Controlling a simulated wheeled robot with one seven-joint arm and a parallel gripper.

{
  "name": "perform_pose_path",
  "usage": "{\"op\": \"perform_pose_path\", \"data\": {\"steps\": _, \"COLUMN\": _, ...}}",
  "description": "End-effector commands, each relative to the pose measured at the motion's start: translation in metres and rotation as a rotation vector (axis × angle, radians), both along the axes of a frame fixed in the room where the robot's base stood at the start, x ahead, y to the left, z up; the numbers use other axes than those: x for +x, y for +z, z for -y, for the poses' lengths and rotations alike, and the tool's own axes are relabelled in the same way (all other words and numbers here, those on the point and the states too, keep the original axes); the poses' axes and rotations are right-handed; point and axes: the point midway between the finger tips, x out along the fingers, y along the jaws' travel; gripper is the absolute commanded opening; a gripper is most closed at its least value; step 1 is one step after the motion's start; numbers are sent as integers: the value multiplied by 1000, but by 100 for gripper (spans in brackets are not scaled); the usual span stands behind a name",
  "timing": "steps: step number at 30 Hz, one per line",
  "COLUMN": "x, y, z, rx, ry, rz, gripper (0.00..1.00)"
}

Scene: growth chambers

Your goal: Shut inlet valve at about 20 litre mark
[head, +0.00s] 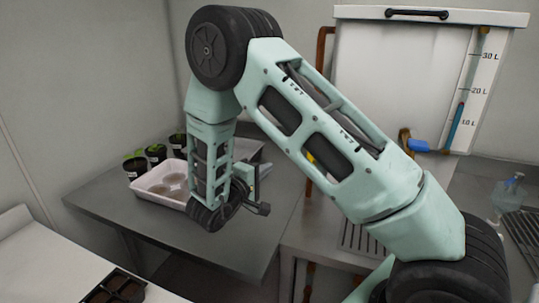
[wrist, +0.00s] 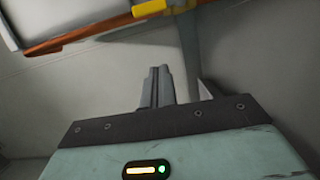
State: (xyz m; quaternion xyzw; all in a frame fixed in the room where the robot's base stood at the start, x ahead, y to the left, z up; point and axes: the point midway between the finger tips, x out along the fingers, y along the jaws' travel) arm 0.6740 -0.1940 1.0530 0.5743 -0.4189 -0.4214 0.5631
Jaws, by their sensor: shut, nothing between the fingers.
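A white tank (head: 385,75) stands at the back right. The gauge (head: 479,85) on its face is marked 10, 20 and 30 L. Its blue column (head: 456,125) tops out between the 10 and 20 marks, nearer 20. A copper pipe (head: 321,75) runs down the tank's left side. A yellow handle (head: 311,158) shows partly behind my arm; a yellow handle beside the pipe also shows in the wrist view (wrist: 149,8). A blue lever (head: 417,146) sits at the tank's lower front. My gripper (head: 263,208) is shut and empty, apart from both handles; its fingers show in the wrist view (wrist: 160,86).
A grey bench (head: 105,203) on the left holds a white tray (head: 147,187) and several potted seedlings (head: 156,154). A dark cell tray (head: 116,288) lies at the front left. A clear bottle (head: 508,193) stands at the right by a dark rack. My arm crosses the middle of the view.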

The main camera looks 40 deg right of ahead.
Motion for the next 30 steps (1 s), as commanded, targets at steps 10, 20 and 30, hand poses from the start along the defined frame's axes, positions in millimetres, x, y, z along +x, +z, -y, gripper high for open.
{"op": "perform_pose_path", "data": {"steps": 10, "x": 9, "y": 4, "z": 45, "rx": -19, "ry": -20, "rz": -10, "gripper": 0}}
{"op": "perform_pose_path", "data": {"steps": 20, "x": 18, "y": 4, "z": 103, "rx": -16, "ry": -14, "rz": -12, "gripper": 0}}
{"op": "perform_pose_path", "data": {"steps": 30, "x": -8, "y": 2, "z": 117, "rx": -16, "ry": -12, "rz": -9, "gripper": 0}}
